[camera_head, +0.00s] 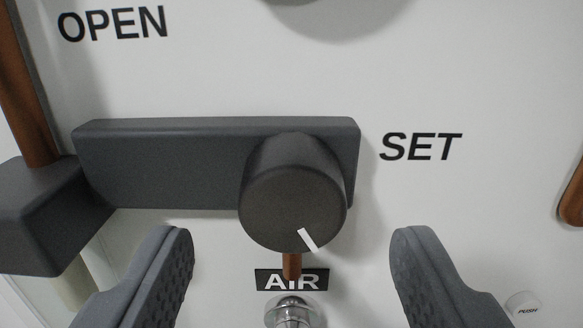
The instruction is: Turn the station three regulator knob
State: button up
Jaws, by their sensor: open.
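The regulator knob (285,205) is a dark grey cylinder with a white pointer mark on its face, toward the lower right. It stands out from a dark grey block (160,165) on a white panel, left of the word SET. I cannot tell from this view which station it belongs to. My gripper (290,250) is open, with one grey ribbed finger at the lower left and one at the lower right. The knob appears between and above the fingertips, and neither finger touches it.
A black AIR label (270,280) and a metal fitting (293,312) are below the knob. A brown post with a dark grey block (45,215) is at the left. The panel right of SET is mostly clear.

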aim_at(294, 228)
jog(key=shift+w+p, duration=0.35)
jog(key=shift+w, duration=1.45)
jog(key=c, duration=1)
jog(key=shift+f+b, duration=0.1)
jog(key=shift+b, duration=0.2)
